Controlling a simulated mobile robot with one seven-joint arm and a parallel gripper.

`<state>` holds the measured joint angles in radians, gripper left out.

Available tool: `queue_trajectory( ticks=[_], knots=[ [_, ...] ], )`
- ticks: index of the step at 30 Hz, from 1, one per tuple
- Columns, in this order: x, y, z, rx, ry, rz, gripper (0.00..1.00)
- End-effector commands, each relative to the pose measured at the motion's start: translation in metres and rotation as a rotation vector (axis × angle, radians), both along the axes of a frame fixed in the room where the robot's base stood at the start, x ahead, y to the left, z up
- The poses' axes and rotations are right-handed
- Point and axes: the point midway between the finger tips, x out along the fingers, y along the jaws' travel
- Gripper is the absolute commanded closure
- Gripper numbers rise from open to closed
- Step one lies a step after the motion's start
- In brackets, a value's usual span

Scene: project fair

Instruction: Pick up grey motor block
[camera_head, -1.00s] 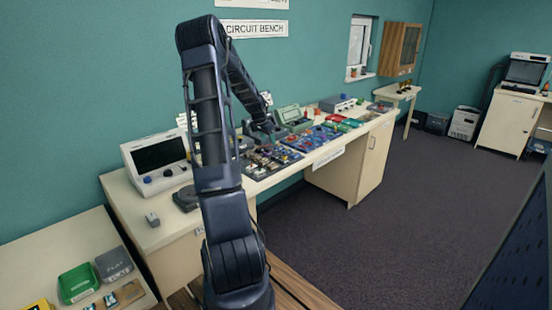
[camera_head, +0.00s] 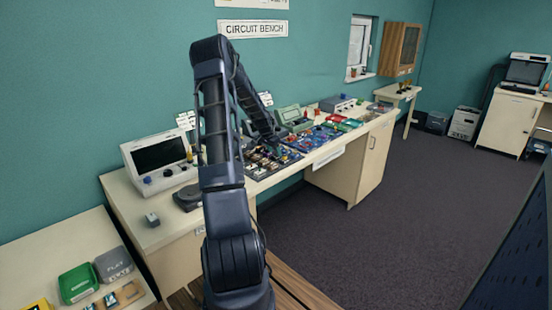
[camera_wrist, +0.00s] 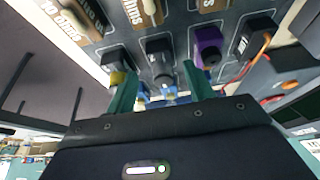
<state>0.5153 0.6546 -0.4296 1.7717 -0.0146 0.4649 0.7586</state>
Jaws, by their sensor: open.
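My gripper (camera_wrist: 160,78) is open in the wrist view, with its two green fingers apart over a dark parts tray (camera_wrist: 180,22). A dark grey block (camera_wrist: 158,48) stands in the tray ahead of the gap between the fingers, with blue pieces near it. It may be the grey motor block, but I cannot tell for sure. In the head view my gripper (camera_head: 272,142) is low over the kits on the bench, its fingertips too small to make out. A small grey block (camera_head: 152,219) also sits at the bench's near left corner.
In the wrist view a purple block (camera_wrist: 207,42) and a black block with orange wires (camera_wrist: 258,36) stand to the right, and a yellow-and-dark block (camera_wrist: 118,62) to the left. A white instrument (camera_head: 160,160) stands on the bench. Bare bench top lies at its left end.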

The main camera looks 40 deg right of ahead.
Motion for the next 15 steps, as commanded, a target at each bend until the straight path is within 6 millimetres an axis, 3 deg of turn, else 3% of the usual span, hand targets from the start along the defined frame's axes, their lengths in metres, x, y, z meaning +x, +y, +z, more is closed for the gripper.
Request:
queue_trajectory(
  ticks=[6,13,15],
  knots=[
    [0.002,-0.01,-0.025,0.0,0.001,0.001,0.47],
    [0.002,-0.011,-0.026,0.0,-0.001,0.001,0.47],
    [0.002,-0.011,-0.026,0.0,-0.001,0.001,0.59]
  ],
)
